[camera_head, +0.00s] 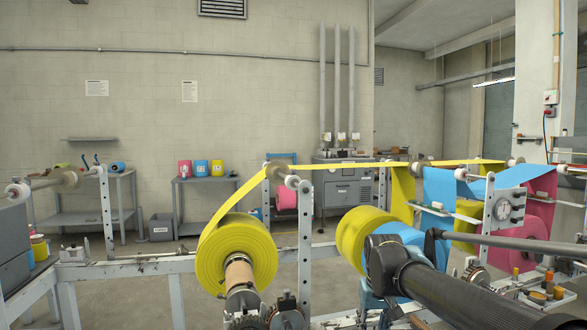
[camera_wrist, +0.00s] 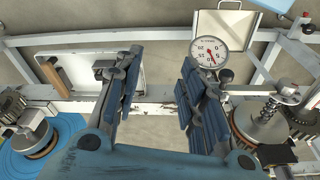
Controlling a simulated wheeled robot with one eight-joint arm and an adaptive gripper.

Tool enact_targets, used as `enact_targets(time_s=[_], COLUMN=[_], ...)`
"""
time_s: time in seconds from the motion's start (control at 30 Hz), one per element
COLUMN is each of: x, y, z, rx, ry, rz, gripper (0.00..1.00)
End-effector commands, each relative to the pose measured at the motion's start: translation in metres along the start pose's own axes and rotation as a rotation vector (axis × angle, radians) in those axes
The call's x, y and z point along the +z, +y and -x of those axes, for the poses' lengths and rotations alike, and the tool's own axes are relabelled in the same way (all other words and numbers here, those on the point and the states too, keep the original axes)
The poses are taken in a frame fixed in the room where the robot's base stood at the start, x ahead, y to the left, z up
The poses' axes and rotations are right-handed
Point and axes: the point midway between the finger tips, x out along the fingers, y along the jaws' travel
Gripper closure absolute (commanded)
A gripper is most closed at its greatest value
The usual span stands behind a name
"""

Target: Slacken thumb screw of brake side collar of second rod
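In the wrist view, my gripper (camera_wrist: 160,58) is open, its blue fingers wide apart with nothing between them. A toothed, brownish collar assembly (camera_wrist: 262,124) with a coil spring and metal knob stands right of the fingers. At the left, a grey block with a metal fitting (camera_wrist: 30,134) sits beside a blue roll (camera_wrist: 62,128). Neither touches the fingers. In the head view, a yellow roll (camera_head: 237,255) sits on a near rod, with dark toothed collars (camera_head: 285,317) at its front end. I cannot tell which collar is the second rod's brake side collar; no thumb screw is clearly identifiable.
In the head view, my arm crosses the lower right, before another yellow roll (camera_head: 362,236) and a blue one. A pale frame rail (camera_head: 130,268) runs across. In the wrist view, a round dial gauge (camera_wrist: 209,51) stands beyond the right finger. Pink web hangs far right.

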Motion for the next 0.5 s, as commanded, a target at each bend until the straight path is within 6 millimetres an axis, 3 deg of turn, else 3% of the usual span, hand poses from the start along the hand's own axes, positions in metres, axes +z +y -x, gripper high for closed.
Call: enact_targets(time_s=[0.07, 0.17, 0.5], x=[-0.001, -0.022, -0.141], y=[-0.001, -0.005, -0.031], z=[0.009, 0.034, 0.177], rx=[-0.001, -0.004, -0.011], ry=[0.000, -0.006, -0.048], rz=[-0.008, -0.036, -0.224], gripper=[0.62, 0.62, 0.62])
